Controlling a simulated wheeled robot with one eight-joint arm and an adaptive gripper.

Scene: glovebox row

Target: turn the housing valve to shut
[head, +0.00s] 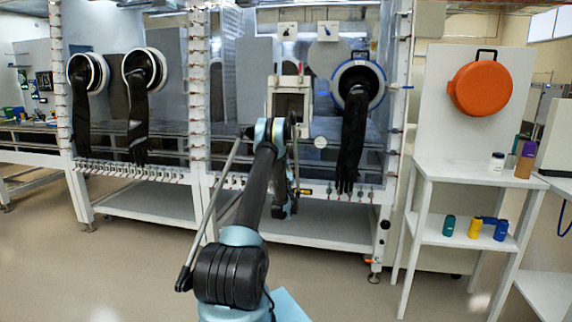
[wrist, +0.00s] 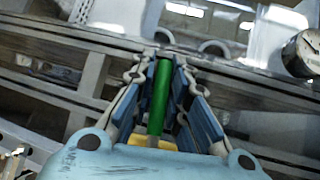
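In the wrist view a long green bar (wrist: 160,95) runs between the two blue-padded fingers of my gripper (wrist: 166,70). The fingers lean in close on both sides of the bar. I cannot tell whether both pads touch it. A yellow part (wrist: 152,143) shows at the bar's near end, by my palm. In the head view my arm reaches to the glovebox front, and my gripper is mostly hidden behind it. A small yellow part (head: 306,191) shows there beside the arm. I cannot make out which fitting is the housing valve, or its position.
A round gauge (wrist: 303,52) is at the right in the wrist view. The glovebox (head: 235,80) has black gloves hanging from its ports, one (head: 352,140) right of my arm. A white shelf stand (head: 470,170) with small bottles stands at the right. The floor before it is clear.

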